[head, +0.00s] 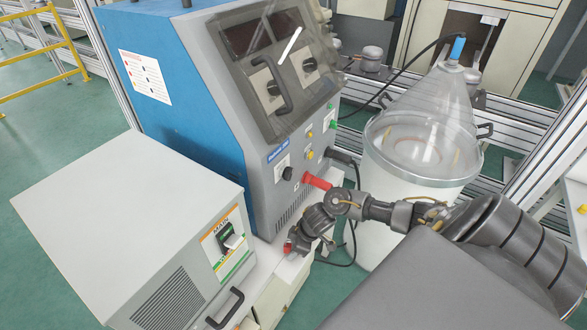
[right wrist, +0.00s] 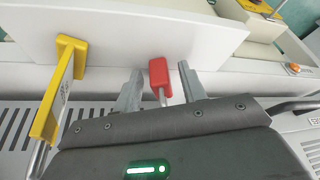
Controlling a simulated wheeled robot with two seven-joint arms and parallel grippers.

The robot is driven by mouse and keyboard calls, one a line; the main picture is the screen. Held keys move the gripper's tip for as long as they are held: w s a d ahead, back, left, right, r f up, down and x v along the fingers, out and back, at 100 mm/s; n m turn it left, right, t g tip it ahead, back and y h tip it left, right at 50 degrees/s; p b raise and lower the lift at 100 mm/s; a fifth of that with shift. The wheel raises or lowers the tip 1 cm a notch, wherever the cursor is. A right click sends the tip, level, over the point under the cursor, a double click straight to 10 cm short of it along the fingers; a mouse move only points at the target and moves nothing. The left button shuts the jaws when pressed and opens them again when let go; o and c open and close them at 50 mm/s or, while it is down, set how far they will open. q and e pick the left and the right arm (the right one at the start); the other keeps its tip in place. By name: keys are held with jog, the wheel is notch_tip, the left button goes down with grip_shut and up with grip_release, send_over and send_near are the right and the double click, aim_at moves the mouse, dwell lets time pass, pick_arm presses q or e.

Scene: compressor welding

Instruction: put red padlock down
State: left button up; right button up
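The red padlock (right wrist: 160,72) shows in the right wrist view, its red body near a white surface and its metal shackle towards the camera. My right gripper (right wrist: 160,70) has its two fingers on either side of the padlock, with a visible gap on each side, so it is open. In the head view my right gripper (head: 298,244) is low in front of the grey and blue machine, and a small red part of the padlock (head: 287,248) shows at its tip. Whether the padlock rests on the white surface is hard to tell. My left gripper is not in view.
A yellow padlock-like part (right wrist: 58,90) stands left of the fingers in the right wrist view. In the head view are a white cabinet (head: 120,220) at left, the blue machine (head: 175,100), its red plug (head: 317,181), and a white drum (head: 410,165) at right.

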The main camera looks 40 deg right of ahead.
jog(key=shift+d+r, duration=0.1)
jog(key=shift+r, duration=0.3)
jog(key=p+v, duration=0.1)
jog(key=v, duration=1)
jog(key=shift+r, duration=0.3)
